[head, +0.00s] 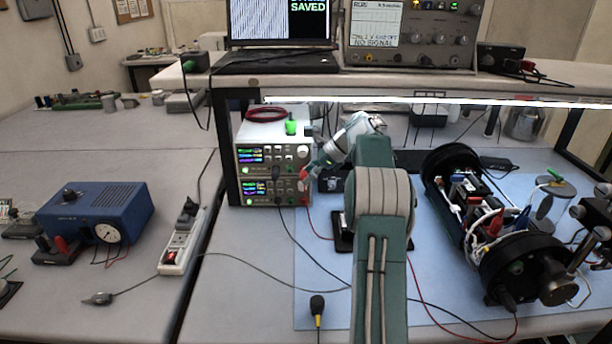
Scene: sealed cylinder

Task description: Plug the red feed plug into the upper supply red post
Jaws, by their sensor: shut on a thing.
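Two stacked bench supplies stand left of my arm, and the upper supply (262,155) has a lit display and a knob. A red plug (304,175) shows at the right edge of their front, with a red lead running down from that area. My gripper (313,170) reaches in from the right and is shut on the red plug. The upper supply's red post is hidden behind the plug and gripper. I cannot tell whether the plug touches the post or is in it. A black plug (276,173) sits at the upper supply's lower front.
The lower supply (258,189) also has a black lead. A shelf (400,85) with a light strip spans above. The opened black cylinder (515,265) lies right on a blue mat (320,280).

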